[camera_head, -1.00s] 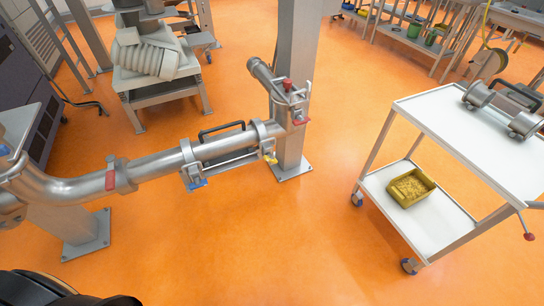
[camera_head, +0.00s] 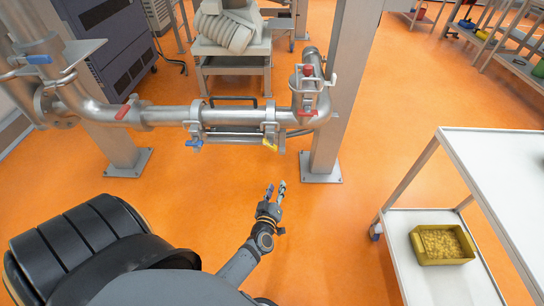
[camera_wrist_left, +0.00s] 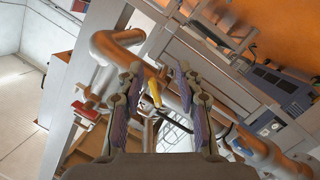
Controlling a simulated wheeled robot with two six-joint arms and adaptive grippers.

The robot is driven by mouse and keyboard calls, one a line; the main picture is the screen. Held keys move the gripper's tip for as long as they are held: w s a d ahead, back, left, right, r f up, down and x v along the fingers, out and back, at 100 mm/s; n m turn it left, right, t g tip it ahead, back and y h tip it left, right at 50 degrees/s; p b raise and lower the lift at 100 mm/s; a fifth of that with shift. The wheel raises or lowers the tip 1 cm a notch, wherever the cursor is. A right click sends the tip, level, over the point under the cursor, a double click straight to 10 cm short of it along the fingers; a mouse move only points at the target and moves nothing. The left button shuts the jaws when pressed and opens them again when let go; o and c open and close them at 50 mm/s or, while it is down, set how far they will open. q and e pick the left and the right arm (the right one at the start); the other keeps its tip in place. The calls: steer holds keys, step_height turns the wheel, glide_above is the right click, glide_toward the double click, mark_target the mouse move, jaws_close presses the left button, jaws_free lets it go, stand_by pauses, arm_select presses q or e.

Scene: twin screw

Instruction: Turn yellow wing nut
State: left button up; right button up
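The yellow wing nut (camera_head: 269,145) hangs under the right clamp of the short pipe section. It also shows in the left wrist view (camera_wrist_left: 155,93), seen between the two fingers and beyond them. The blue wing nut (camera_head: 194,144) is under the left clamp of the same pipe section. My left gripper (camera_head: 275,189) is open and empty, its fingers pointing up toward the pipe. In the head picture it is below the yellow wing nut and apart from it. In the left wrist view, its two fingers (camera_wrist_left: 158,78) stand apart. My right gripper is not in view.
A grey post (camera_head: 340,100) stands right of the clamps. A white cart (camera_head: 495,170) with a yellow bin (camera_head: 440,251) is at right. Orange floor is clear between.

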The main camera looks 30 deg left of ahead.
mark_target(270, 147)
arm_select(q)
steer(key=a+r+n+y, duration=0.4)
steer(key=r+n, duration=0.1)
steer(key=r, duration=0.3)
steer(key=x, duration=0.5)
steer(key=b+x, duration=0.1)
steer(key=x, duration=0.4)
steer(key=shift+w+d, duration=0.25)
steer(key=shift+d, duration=0.1)
steer(key=shift+w+a, duration=0.2)
steer(key=shift+w, duration=0.15)
jaws_close()
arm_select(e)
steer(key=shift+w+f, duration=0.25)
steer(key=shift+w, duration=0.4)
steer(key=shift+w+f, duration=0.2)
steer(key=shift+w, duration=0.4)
